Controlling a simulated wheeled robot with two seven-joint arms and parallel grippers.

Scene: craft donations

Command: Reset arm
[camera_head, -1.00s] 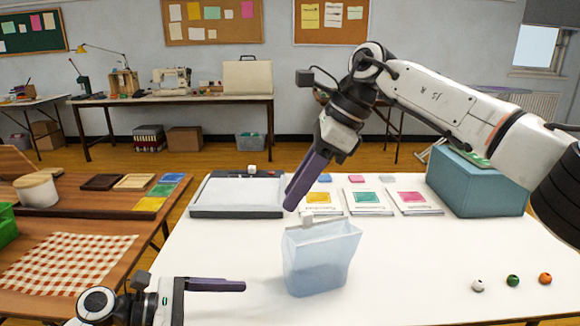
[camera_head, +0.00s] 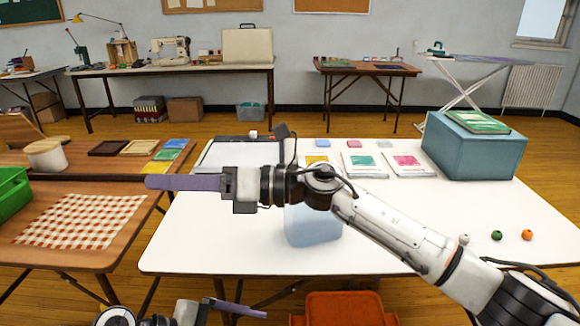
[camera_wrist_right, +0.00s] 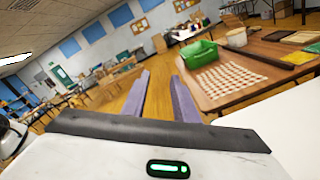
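My right gripper (camera_head: 152,182) points left above the front part of the white table (camera_head: 450,225). Its purple fingers overlap edge-on in the head view. In the right wrist view the fingers (camera_wrist_right: 161,77) stand apart with nothing between them. My left gripper (camera_head: 262,314) is low at the bottom edge, in front of the white table. One purple finger shows, so its opening cannot be judged. A pale blue translucent pouch (camera_head: 312,230) stands on the white table, partly hidden behind my right arm.
A blue box (camera_head: 475,155) stands at the back right, with several cards (camera_head: 358,163) left of it. Beads (camera_head: 497,235) lie at the right. A brown table (camera_head: 45,268) at left holds a checked cloth (camera_head: 80,220) and green bin (camera_head: 12,203). An orange container (camera_head: 345,308) is below the front edge.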

